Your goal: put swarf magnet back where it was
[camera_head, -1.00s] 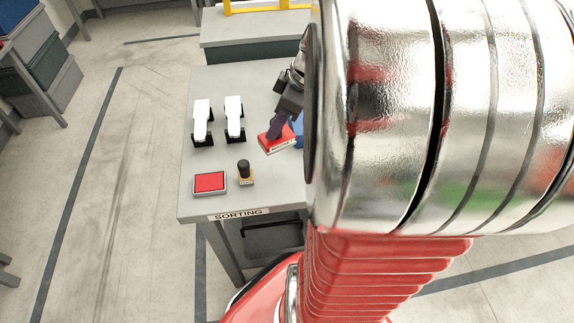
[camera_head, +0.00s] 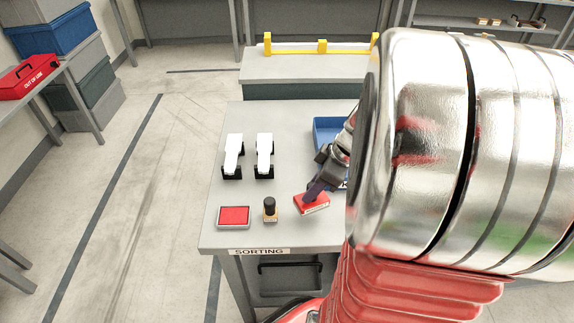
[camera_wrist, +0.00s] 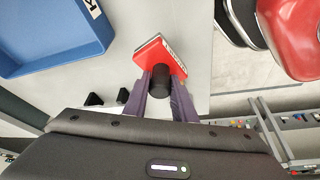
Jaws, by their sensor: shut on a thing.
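The swarf magnet is a red block with a pale label strip (camera_head: 312,204) and a black round knob (camera_wrist: 161,80). My gripper (camera_wrist: 161,92) is shut on the knob, with a purple-grey finger on each side. The red block (camera_wrist: 160,55) shows beyond the fingertips in the wrist view. In the head view the magnet is at the grey sorting table, right of the black-topped stamp (camera_head: 269,209). I cannot tell whether its underside touches the tabletop.
A red pad (camera_head: 233,216) lies left of the stamp. Two white pieces in black stands (camera_head: 232,158) (camera_head: 264,158) are behind. A blue tray (camera_head: 327,130), partly hidden by my arm, is at the right. A yellow rack (camera_head: 322,47) stands beyond. The table's front centre (camera_head: 285,235) is clear.

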